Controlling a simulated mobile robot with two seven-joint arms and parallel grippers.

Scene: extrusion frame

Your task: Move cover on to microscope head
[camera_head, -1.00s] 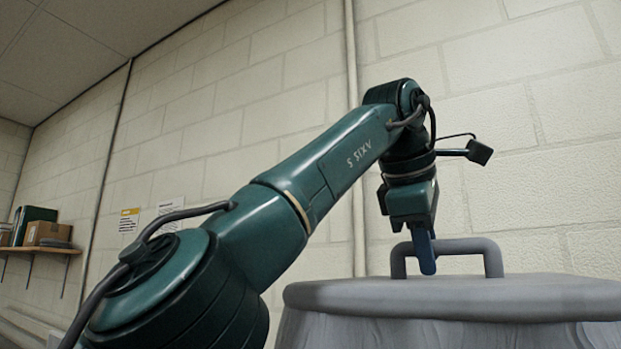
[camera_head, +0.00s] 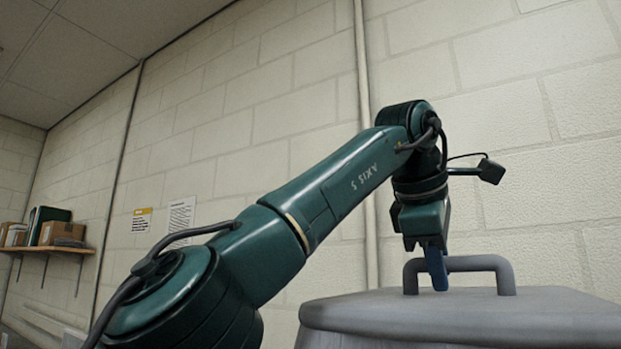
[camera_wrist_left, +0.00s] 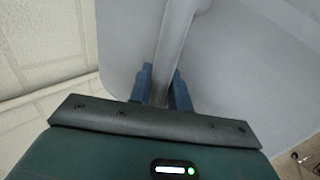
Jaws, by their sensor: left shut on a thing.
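The grey cover (camera_head: 470,315) has a flat rigid top with a bar handle (camera_head: 480,263) and a loose grey skirt hanging below its rim. My left gripper (camera_head: 437,270) points down from the dark green arm, its blue fingers at the left part of the handle. In the left wrist view the two blue fingers (camera_wrist_left: 162,95) stand on either side of the grey handle bar (camera_wrist_left: 176,40), shut on it. The cover's top (camera_wrist_left: 240,60) fills much of that view. The microscope head is not visible. My right gripper is not in view.
A wooden wall shelf (camera_head: 50,249) with boxes and binders is at the far left. A vertical pipe (camera_head: 366,150) runs down the pale block wall behind the arm. Two notices (camera_head: 180,217) hang on the wall. Open space surrounds the arm.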

